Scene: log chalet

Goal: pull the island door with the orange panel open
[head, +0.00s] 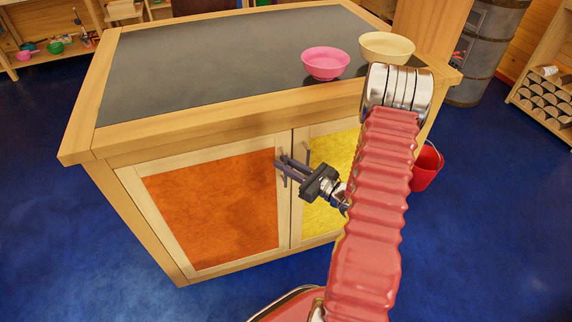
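The island door with the orange panel (218,208) is on the left of the island's front, in a pale wood frame. It looks shut, flush with the island's face. Its dark handle (283,181) is upright near its right edge, partly covered by my gripper. My gripper (281,163) comes in from the right, with its fingertips at that handle. I cannot tell whether the fingers are closed on the handle or only around it. The yellow-panelled door (322,212) is to the right, partly behind my arm, with its own handle (308,152).
The island's dark worktop (200,62) carries a pink bowl (325,63) and a cream bowl (387,47). A red bucket (427,167) stands on the floor to the right. The blue floor (75,240) left of the island is clear.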

